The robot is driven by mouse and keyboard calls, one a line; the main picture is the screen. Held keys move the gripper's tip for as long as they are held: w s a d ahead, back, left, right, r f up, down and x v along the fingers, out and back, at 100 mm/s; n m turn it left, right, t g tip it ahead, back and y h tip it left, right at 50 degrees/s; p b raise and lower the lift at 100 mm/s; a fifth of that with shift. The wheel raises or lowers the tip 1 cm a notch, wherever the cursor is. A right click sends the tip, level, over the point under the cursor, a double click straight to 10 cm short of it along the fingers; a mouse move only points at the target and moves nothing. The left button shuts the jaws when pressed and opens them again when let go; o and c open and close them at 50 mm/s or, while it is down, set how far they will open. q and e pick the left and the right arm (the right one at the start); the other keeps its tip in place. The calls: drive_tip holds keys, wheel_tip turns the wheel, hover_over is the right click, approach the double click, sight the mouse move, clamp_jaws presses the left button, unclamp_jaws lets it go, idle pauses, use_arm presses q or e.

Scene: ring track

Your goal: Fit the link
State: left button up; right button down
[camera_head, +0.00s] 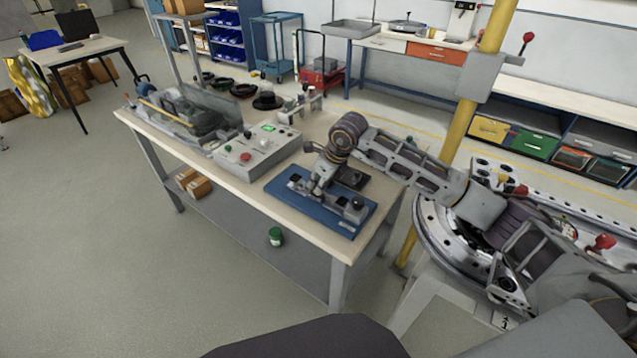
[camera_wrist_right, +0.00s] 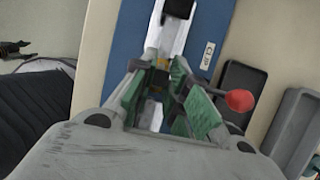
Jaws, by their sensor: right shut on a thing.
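My right gripper (camera_head: 320,190) reaches down over the blue fixture plate (camera_head: 335,222) on the workbench. In the right wrist view its green-padded fingers (camera_wrist_right: 158,75) are closed in around a small part, taken as the link, with a bit of yellow showing between the fingertips. The fingers hide most of this part, and I cannot tell whether it touches the fixture. The blue plate (camera_wrist_right: 126,45) carries a bright metal strip (camera_wrist_right: 172,40) and a label reading CLIP (camera_wrist_right: 207,55). My left gripper is not in view.
A red knob (camera_wrist_right: 240,100) stands close to the fingers. A dark tray (camera_wrist_right: 245,85) and a grey tray (camera_wrist_right: 296,130) lie to the right. A control box (camera_head: 250,153) with a green display stands behind the plate. A toothed ring track (camera_head: 445,235) is at right.

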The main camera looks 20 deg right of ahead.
drive_tip(key=shift+f+b, duration=0.35)
drive_tip(key=shift+f, duration=0.2)
drive_tip(key=c, duration=1.3)
unclamp_jaws()
drive_tip(key=shift+r, duration=0.25)
drive_tip(key=shift+r+p, duration=0.95)
drive_tip(key=shift+r, duration=0.05)
drive_tip(key=shift+r+p, duration=0.1)
drive_tip(key=shift+p, duration=0.5)
drive_tip(key=shift+d+r+p, duration=0.15)
drive_tip(key=shift+r+p, duration=1.2)
drive_tip(key=shift+r, duration=0.5)
drive_tip(key=shift+d+r+p, duration=0.1)
drive_tip(key=shift+r+p, duration=1.25)
drive_tip(key=shift+r, duration=0.45)
